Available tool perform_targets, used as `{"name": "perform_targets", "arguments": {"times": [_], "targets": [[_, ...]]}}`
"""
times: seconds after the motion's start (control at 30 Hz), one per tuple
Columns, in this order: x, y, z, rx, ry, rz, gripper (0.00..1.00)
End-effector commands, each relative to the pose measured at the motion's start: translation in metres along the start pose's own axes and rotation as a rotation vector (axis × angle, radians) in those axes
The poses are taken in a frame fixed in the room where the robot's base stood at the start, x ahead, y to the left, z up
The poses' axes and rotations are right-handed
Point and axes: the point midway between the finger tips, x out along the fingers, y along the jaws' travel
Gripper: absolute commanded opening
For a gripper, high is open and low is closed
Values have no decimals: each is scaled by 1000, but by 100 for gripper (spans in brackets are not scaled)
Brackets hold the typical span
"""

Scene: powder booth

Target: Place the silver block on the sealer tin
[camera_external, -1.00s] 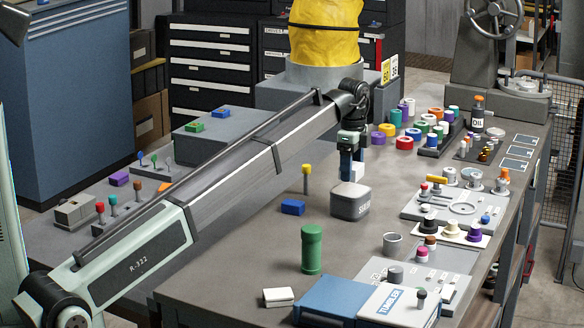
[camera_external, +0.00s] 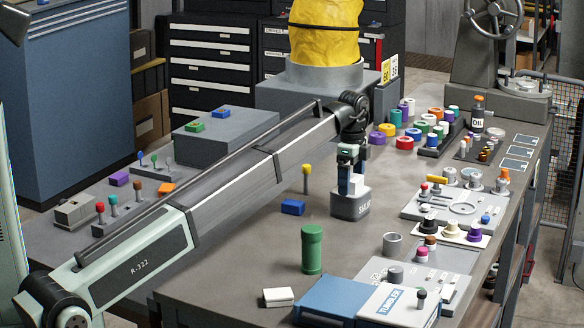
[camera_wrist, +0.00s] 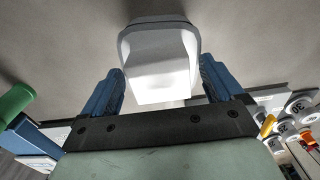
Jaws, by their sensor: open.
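The sealer tin (camera_external: 350,207) is a dark grey, rounded tin with lettering on its front, upright near the middle of the table. The silver block (camera_external: 361,190) shows as a pale shape at the top of the tin, partly hidden by a finger. In the wrist view the block (camera_wrist: 160,80) is a bright shape between the blue fingers, with a gap on each side. My gripper (camera_external: 351,188) points down just over the tin, open around the block. The contact between block and tin is hidden.
A green cylinder (camera_external: 312,249) stands in front of the tin. A blue block (camera_external: 293,207) and a yellow-topped post (camera_external: 306,179) stand to its left. A grey panel with knobs (camera_external: 455,207) is to the right. Bare table surrounds the tin.

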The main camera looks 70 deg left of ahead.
Motion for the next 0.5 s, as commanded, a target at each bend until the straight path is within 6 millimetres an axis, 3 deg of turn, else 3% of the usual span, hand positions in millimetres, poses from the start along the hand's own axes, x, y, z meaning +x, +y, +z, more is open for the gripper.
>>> {"name": "perform_targets", "arguments": {"times": [0.27, 0.5], "targets": [[-4, 0, 0, 0, 0, 0, 94], [-36, -1, 0, 0, 1, -2, 94]]}}
